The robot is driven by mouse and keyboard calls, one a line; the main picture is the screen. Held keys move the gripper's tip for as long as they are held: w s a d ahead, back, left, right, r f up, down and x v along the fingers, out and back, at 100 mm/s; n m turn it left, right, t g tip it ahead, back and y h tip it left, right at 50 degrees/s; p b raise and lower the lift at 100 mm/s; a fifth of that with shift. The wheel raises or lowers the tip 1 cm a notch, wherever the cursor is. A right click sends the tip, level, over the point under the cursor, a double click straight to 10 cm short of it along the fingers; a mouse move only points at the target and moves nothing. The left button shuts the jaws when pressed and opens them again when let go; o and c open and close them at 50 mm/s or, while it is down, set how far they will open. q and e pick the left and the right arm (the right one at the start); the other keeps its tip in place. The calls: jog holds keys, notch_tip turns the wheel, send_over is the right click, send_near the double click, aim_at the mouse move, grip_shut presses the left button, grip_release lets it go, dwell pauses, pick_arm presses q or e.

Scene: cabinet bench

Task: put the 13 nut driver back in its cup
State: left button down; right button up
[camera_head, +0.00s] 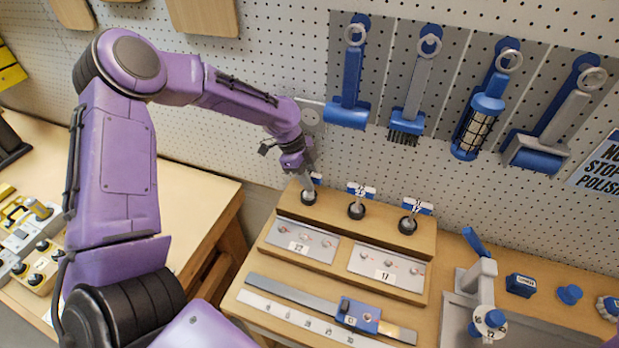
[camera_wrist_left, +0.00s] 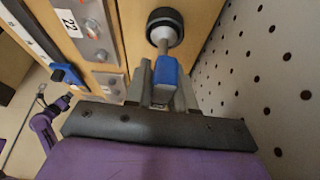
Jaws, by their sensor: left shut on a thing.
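My left gripper (camera_head: 304,176) is at the back left of the wooden stand, shut on the nut driver (camera_wrist_left: 168,74). In the left wrist view its blue end sits between the two grey fingers, and a thin metal shaft runs from it toward a round black cup (camera_wrist_left: 165,28). In the head view this left cup (camera_head: 309,197) lies just below the fingers. I cannot tell how deep the shaft sits in the cup or read the size on the driver. A small part of my right arm shows in the left wrist view, with what looks like its gripper (camera_wrist_left: 41,93).
Two more black cups, the middle (camera_head: 356,211) and the right (camera_head: 407,225), stand in the same row with blue-and-white tags. Metal plates (camera_head: 304,240) and a ruler with a blue slider (camera_head: 358,315) lie in front. The pegboard (camera_head: 275,60) rises close behind the gripper.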

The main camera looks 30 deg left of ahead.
pick_arm(q)
jog(key=c, duration=0.9)
grip_release()
jog(key=b+v, duration=0.2)
jog(key=v, duration=0.8)
jog(key=shift+r, duration=0.3)
